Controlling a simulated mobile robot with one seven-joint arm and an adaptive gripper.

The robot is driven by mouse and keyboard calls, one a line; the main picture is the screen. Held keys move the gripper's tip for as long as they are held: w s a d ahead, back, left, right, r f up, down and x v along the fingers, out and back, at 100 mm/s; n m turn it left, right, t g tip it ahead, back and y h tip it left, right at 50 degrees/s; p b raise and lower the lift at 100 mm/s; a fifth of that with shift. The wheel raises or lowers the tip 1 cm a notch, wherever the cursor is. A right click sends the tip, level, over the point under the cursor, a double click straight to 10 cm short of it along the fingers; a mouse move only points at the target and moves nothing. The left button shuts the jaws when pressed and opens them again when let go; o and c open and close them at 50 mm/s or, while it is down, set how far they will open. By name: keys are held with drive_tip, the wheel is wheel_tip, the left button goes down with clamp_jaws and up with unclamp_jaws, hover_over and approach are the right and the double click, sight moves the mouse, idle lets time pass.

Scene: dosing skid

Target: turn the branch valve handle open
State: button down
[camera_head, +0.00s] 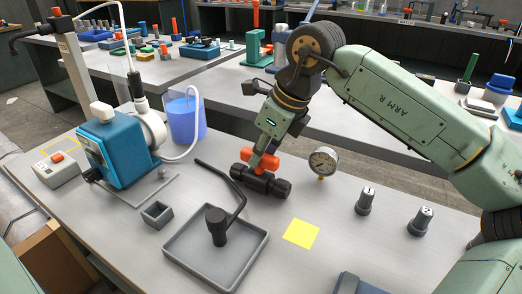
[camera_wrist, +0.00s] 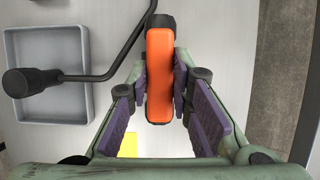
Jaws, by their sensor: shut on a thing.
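The orange branch valve handle (camera_head: 263,160) sits on top of a black valve body (camera_head: 260,182) on the bench. In the wrist view the handle (camera_wrist: 159,72) runs up and down the picture as a long orange bar. My gripper (camera_head: 257,153) reaches down to it from above. In the wrist view my gripper's purple-padded fingers (camera_wrist: 160,85) lie on both sides of the handle, shut on it. The finger hides part of the handle in the head view, and the handle hides most of the valve body in the wrist view.
A grey tray (camera_head: 178,243) with a black fitting and bent pipe (camera_head: 240,200) lies beside the valve. A pressure gauge (camera_head: 322,163) stands to its right. A blue pump (camera_head: 115,150) and blue container (camera_head: 186,115) stand left. A yellow note (camera_head: 301,234) lies in front.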

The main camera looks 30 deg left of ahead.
idle(0.3)
drive_tip(key=c, duration=1.4)
unclamp_jaws()
drive_tip(key=shift+c, duration=0.2)
drive_tip(key=v, duration=1.2)
drive_tip(key=shift+a, duration=0.1)
